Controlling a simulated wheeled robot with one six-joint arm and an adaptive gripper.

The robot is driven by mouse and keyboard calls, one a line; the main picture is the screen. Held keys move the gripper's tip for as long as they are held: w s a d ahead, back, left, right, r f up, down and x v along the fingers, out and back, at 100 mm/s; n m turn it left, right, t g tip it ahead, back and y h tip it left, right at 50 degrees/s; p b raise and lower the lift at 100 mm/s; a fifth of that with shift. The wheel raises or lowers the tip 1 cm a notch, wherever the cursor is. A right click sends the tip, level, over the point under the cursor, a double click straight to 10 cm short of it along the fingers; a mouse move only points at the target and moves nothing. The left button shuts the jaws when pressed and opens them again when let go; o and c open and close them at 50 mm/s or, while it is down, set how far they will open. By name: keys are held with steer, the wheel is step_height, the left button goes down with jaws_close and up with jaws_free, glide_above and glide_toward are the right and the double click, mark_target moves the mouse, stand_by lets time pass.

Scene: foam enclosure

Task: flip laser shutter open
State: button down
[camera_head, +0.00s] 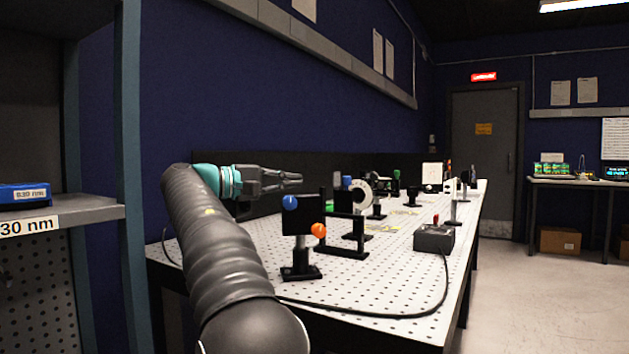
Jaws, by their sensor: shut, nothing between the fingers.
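My gripper (291,181) is at the end of my arm, above the left part of the optical table (378,290), pointing right. Its fingers are shut and hold nothing. Below and right of it stands a black mount with a blue knob and an orange knob (300,220). A grey control box (434,237) with a small red-topped switch (436,219) sits near the table's right edge, well apart from the gripper. I cannot tell which part is the laser shutter.
A black mount with a white round dial (363,192) and several other optics stand along the table. A black cable (400,313) runs over the front of the table. A shelf (75,212) with a blue bin (25,195) is at left. Open floor (530,300) lies at right.

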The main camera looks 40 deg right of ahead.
mark_target(346, 179)
steer(key=x, duration=0.9)
steer(key=shift+d, duration=0.2)
steer(key=shift+s, duration=0.1)
steer(key=shift+s+d+b, duration=0.25)
steer(key=shift+s+b, duration=0.15)
steer(key=shift+s, duration=0.3)
steer(key=shift+s+d+b, duration=0.25)
steer(key=shift+s+b, duration=0.1)
steer(key=shift+s, duration=0.3)
steer(key=shift+w, duration=0.1)
steer(key=p+v, duration=0.1)
steer(key=v, duration=0.9)
